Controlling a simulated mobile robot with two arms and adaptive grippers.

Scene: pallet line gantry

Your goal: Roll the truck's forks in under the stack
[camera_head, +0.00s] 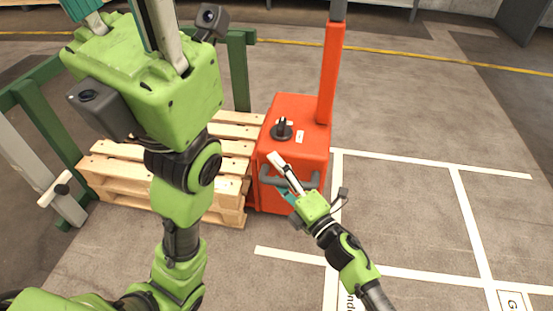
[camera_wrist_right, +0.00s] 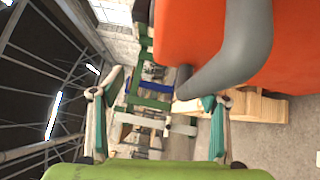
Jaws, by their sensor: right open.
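The orange-red truck (camera_head: 295,115) stands in the middle of the head view, with a tall mast and a grey handle bar (camera_head: 312,182) on its near side. Its forks cannot be seen. The stack of wooden pallets (camera_head: 125,185) is left of the truck, close to its body and partly hidden by my left arm. My right gripper (camera_head: 281,177) is open at the handle bar. In the right wrist view, the grey bar (camera_wrist_right: 240,55) ends in the gap between the fingers, not clamped. My left gripper (camera_head: 118,15) is raised, open and empty, its fingertips cut off by the frame.
A green frame (camera_head: 240,70) stands behind and left of the pallets, with a grey post (camera_head: 35,150) at the far left. White floor lines (camera_head: 430,165) mark bays on the right, where the floor is clear. A yellow line (camera_head: 400,50) crosses the back.

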